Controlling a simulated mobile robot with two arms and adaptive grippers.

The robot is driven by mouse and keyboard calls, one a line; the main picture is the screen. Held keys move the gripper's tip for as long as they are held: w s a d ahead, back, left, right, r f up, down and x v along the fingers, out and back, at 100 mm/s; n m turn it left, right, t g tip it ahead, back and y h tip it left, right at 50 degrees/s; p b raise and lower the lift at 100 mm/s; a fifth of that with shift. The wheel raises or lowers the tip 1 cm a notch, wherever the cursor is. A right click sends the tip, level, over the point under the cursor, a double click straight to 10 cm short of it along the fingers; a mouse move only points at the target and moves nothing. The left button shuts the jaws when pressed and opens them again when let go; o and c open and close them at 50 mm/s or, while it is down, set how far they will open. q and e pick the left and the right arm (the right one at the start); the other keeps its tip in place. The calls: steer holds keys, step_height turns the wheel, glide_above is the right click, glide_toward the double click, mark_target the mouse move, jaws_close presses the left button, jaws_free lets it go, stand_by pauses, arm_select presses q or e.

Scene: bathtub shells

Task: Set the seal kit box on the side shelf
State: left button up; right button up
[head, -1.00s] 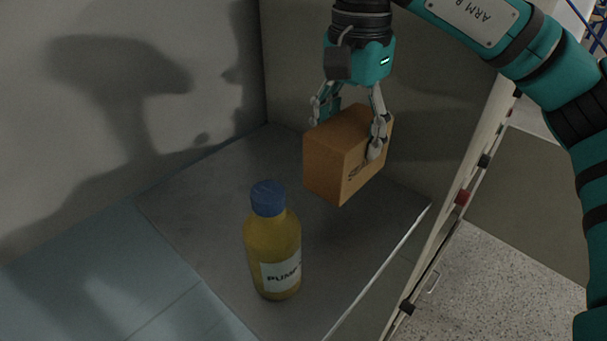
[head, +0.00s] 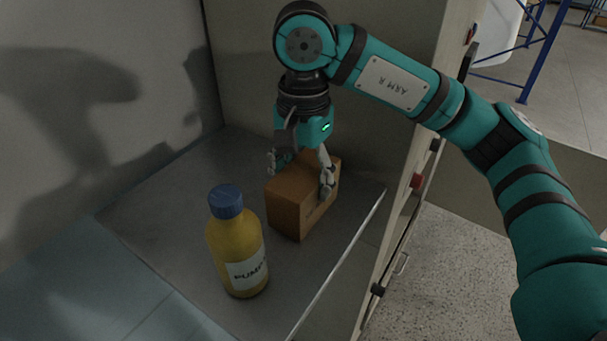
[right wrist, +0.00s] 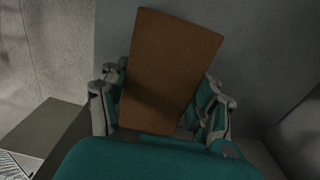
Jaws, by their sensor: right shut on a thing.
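The seal kit box (head: 288,208) is a brown carton with dark lettering on its right face, partly covered by a finger. My right gripper (head: 300,177) is above it in the head view, shut on it with one finger on each side. The right wrist view shows the box (right wrist: 168,70) between both fingers of the gripper (right wrist: 165,108). The box is upright, at or just above the grey side shelf (head: 150,215); I cannot tell whether its underside touches. My left gripper is not in view.
A yellow bottle (head: 232,245) with a blue cap and a "PUMP" label stands on the shelf, left of and nearer than the box, with a small gap. Walls (head: 235,60) close the back and left. The shelf has bare room left of the bottle.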

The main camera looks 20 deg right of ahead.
steer(key=o, duration=1.6)
steer(key=shift+r, duration=0.5)
step_height(320, 180, up, 11)
steer(key=shift+r+b, duration=0.1)
steer(key=shift+b, duration=0.3)
